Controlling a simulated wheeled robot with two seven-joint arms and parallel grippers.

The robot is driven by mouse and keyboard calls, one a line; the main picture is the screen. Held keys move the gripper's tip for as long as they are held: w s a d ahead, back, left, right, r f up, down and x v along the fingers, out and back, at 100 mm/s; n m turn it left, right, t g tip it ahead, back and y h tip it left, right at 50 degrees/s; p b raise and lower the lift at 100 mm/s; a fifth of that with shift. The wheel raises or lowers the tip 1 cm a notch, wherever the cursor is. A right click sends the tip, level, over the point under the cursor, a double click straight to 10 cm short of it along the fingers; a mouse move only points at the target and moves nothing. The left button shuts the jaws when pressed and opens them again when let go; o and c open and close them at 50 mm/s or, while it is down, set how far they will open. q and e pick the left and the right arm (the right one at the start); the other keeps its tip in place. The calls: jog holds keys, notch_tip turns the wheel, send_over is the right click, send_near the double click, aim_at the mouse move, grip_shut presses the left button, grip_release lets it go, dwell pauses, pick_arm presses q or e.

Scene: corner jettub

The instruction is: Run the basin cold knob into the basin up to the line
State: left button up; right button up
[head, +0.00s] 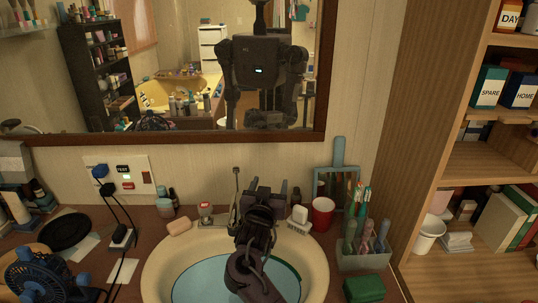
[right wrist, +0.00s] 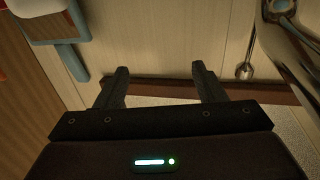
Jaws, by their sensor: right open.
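The cream basin (head: 152,275) is in the lower middle of the head view, with pale blue water (head: 205,280) in it. A dark green edge shows along its right inner side; I cannot tell if this is the line. My right gripper (head: 264,188) is open and empty behind the basin, over the tap area, and its arm hides most of the tap. In the right wrist view its fingers (right wrist: 162,82) are apart with nothing between them. A chrome fitting with a blue disc (right wrist: 284,6) shows at the upper right there. A red-topped knob (head: 206,209) stands left of the gripper. I cannot clearly make out the cold knob.
A thin upright rod (head: 236,185) stands left of the gripper. A white block-shaped item (head: 300,214), a red cup (head: 322,214) and a brush holder (head: 362,252) stand to the right. Soap (head: 179,227) lies left. A blue fan (head: 45,276) is at lower left; the mirror hangs behind.

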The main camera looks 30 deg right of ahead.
notch_tip(320, 180, up, 11)
dwell(0.8)
